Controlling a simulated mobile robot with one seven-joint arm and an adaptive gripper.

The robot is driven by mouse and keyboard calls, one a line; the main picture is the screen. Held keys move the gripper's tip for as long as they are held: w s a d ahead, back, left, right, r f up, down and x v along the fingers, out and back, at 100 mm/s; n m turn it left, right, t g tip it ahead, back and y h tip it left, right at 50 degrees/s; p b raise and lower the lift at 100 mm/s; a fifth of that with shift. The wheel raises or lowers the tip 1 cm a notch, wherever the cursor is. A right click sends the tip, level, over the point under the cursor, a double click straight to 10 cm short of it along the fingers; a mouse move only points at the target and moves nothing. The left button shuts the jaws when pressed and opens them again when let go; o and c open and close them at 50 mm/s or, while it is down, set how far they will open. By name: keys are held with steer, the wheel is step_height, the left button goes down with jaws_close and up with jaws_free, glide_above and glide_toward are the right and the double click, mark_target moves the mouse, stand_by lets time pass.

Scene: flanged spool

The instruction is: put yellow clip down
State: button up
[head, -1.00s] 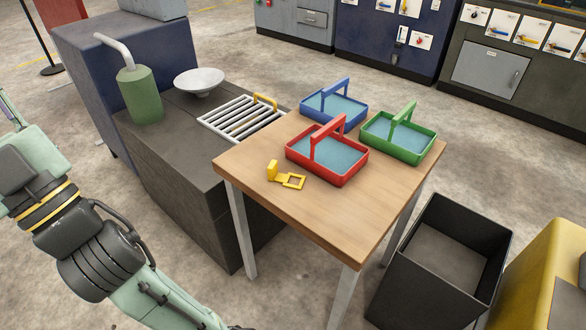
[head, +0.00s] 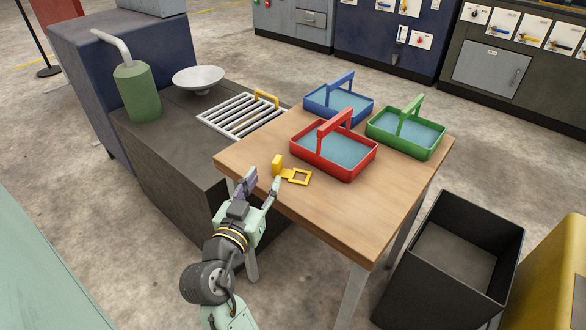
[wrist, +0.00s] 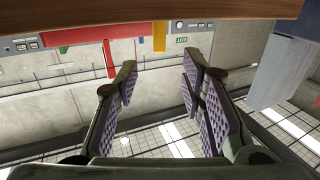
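The yellow clip (head: 287,173) rests on the wooden table (head: 350,218) near its left edge. It has an upright block and a flat square frame with an opening. My gripper (head: 261,184) is at the table's left edge, just left of the clip in the head view. Its two fingers are spread, with nothing between them. In the wrist view, the open gripper (wrist: 160,82) faces a yellow upright part, apparently the clip (wrist: 160,36), beyond the fingertips by the table edge. The clip looks apart from the fingers.
A red tray (head: 360,170) stands close behind the clip, with a blue tray (head: 312,107) and green tray (head: 432,153) beyond. A dark bench left holds a rack (head: 240,115), a white bowl (head: 198,80) and a green canister (head: 137,92). A black bin (head: 410,270) stands right.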

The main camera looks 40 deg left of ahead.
mark_target(274, 164)
steer(key=p+x, duration=0.2)
steer(key=x, duration=0.7)
steer(key=shift+f, duration=0.2)
steer(key=shift+c, duration=0.2)
jaws_close()
